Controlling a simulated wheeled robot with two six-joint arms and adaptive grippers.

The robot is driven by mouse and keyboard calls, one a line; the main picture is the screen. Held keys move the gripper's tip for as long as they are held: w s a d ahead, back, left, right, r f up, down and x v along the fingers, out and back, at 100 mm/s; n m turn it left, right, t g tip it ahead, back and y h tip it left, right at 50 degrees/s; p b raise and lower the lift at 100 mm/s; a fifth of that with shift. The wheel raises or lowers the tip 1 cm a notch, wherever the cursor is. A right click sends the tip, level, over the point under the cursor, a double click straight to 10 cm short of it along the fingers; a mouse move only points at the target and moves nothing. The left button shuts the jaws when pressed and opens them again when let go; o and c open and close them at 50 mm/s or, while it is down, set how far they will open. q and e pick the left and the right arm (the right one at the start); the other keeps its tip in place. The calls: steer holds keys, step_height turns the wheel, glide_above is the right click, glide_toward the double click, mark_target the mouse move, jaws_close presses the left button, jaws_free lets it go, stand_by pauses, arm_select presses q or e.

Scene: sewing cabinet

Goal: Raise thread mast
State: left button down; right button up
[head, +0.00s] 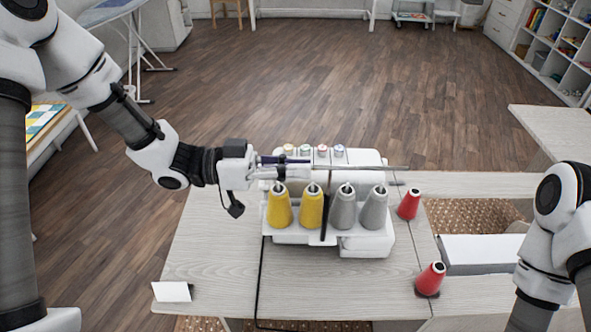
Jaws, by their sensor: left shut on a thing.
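A white serger sewing machine (365,244) stands on the pale wooden table. Two yellow thread cones (279,208) and two grey thread cones (343,210) stand in a row on its near side. The thread mast shows as a thin grey rod (375,167), lying roughly level above the cones and reaching out to the right. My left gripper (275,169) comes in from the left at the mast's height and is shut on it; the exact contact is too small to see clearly. My right arm shows at the right edge, but its gripper is out of view.
Two red cones (409,204) (430,279) stand on the table right of the machine. A white folded card (172,291) stands at the front left. A black cable runs down the table front. An open recess (470,217) lies at the right.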

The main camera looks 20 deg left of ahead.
arm_select(q)
step_height(320, 180, up, 14)
steer(key=p, duration=0.9)
steer(key=shift+w, duration=0.2)
steer(key=shift+a, duration=0.1)
steer(key=c, duration=1.3)
jaws_free()
steer(key=shift+s+r, duration=0.1)
steer(key=shift+o, duration=0.2)
steer(key=shift+s, duration=0.15)
